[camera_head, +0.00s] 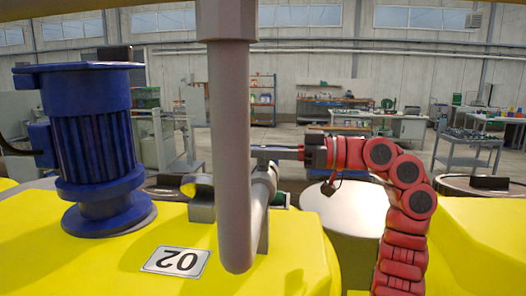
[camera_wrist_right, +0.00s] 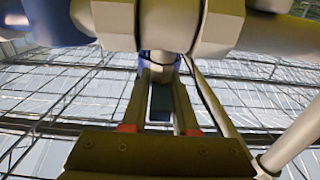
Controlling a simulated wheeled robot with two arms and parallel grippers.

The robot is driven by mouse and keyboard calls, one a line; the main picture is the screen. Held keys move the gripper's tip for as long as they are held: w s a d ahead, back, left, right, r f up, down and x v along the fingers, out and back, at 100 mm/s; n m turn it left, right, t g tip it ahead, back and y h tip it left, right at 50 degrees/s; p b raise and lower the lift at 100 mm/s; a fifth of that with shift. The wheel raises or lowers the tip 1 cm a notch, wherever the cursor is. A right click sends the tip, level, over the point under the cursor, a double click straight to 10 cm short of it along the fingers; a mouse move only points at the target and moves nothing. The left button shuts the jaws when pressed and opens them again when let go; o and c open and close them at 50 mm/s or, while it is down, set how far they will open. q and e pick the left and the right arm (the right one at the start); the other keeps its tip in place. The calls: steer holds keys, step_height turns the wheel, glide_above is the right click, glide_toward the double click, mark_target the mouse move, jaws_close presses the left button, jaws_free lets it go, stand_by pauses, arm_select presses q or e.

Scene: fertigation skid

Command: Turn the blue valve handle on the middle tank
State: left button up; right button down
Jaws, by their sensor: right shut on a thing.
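The middle yellow tank (camera_head: 285,232) fills the lower centre of the head view and bears a plate marked 02 (camera_head: 176,262). My right gripper (camera_head: 268,151) reaches in from the right at the pipework behind the thick grey pipe. In the right wrist view my right gripper (camera_wrist_right: 161,76) is shut on the blue valve handle (camera_wrist_right: 160,101), a dark blue piece between its fingers. The pale valve body (camera_wrist_right: 165,25) lies just beyond the fingertips. In the head view the handle is not clearly visible. My left gripper is not in view.
A thick grey pipe (camera_head: 234,150) hangs in front of the valve area. A blue motor (camera_head: 95,145) stands on the tank at left. Another yellow tank (camera_head: 480,235) is at right. Workbenches and shelves stand far behind.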

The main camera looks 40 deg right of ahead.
steer(key=shift+f+n+g+y+b, duration=0.1)
steer(key=shift+n+g+y+b, duration=0.55)
steer(key=shift+b, duration=0.5)
steer(key=shift+n+g+y+b, duration=0.3)
steer(key=shift+n+g+y, duration=0.15)
steer(key=shift+g+y, duration=0.1)
steer(key=shift+n+g+y+b, duration=0.6)
steer(key=shift+g+b, duration=0.05)
steer(key=shift+g, duration=0.15)
steer(key=shift+n+g, duration=0.4)
steer(key=shift+y, duration=0.3)
steer(key=c, duration=0.8)
jaws_free()
steer(key=shift+o, duration=0.2)
